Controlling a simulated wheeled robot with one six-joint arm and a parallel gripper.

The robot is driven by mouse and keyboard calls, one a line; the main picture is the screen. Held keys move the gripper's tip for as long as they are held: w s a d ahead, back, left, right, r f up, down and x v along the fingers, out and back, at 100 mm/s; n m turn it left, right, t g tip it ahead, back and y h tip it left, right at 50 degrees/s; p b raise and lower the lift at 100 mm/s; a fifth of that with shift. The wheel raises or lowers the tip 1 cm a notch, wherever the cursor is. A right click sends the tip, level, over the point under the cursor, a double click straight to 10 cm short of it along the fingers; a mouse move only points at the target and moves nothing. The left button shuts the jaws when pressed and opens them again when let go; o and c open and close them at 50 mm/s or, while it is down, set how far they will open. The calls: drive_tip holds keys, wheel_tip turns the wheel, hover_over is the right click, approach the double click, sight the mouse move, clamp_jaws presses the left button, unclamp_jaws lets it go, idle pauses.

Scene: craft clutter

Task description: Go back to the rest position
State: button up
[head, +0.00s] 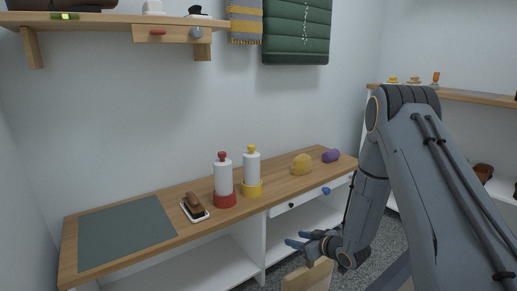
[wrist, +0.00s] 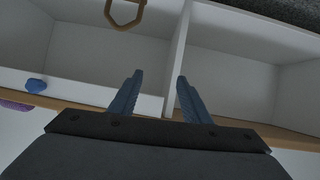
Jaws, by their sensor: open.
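My gripper (head: 296,242) is in front of the wooden workbench (head: 275,184), low and near its open shelves in the head view. In the wrist view its two blue fingers (wrist: 157,98) stand apart with nothing between them. A white shelf divider (wrist: 177,50) shows just beyond the fingertips. I cannot tell whether the fingers touch anything, but they look clear.
On the bench are a green mat (head: 125,232), a brown block on a white dish (head: 195,208), a red-based bottle (head: 223,182), a yellow-based bottle (head: 252,174), a yellow lump (head: 302,164) and a purple roll (head: 331,155). A drawer (head: 305,199) has knobs. A wooden piece (head: 307,277) stands below my gripper.

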drive_tip(key=s+a+r+g+h+b, duration=0.3)
drive_tip(key=s+a+r+g+h, duration=0.15)
drive_tip(key=s+a+r, duration=0.9)
drive_tip(key=s+a+r+g+b, duration=0.1)
drive_tip(key=s+r+g, duration=0.3)
drive_tip(key=s, duration=1.2)
drive_tip(key=s+a+r+g+b, duration=0.15)
drive_tip(key=s+r, duration=0.35)
drive_tip(key=s, duration=1)
drive_tip(key=d+r+m+h+p, duration=0.1)
drive_tip(key=d+r+m+p, duration=0.2)
drive_tip(key=d+r+p, duration=0.7)
drive_tip(key=d+r+m+h+p, duration=0.1)
drive_tip(key=d+r+m+p, duration=0.3)
drive_tip(key=d+r+p, duration=0.6)
wheel_tip(320, 180, up, 8)
drive_tip(key=p, duration=1.7)
drive_tip(key=shift+d, duration=0.35)
drive_tip(key=shift+o, duration=1.4)
drive_tip(key=shift+s+d+p, duration=0.1)
drive_tip(key=shift+s+p, duration=0.05)
drive_tip(key=shift+p, duration=0.2)
drive_tip(key=o, duration=0.6)
drive_tip(key=shift+f, duration=0.1)
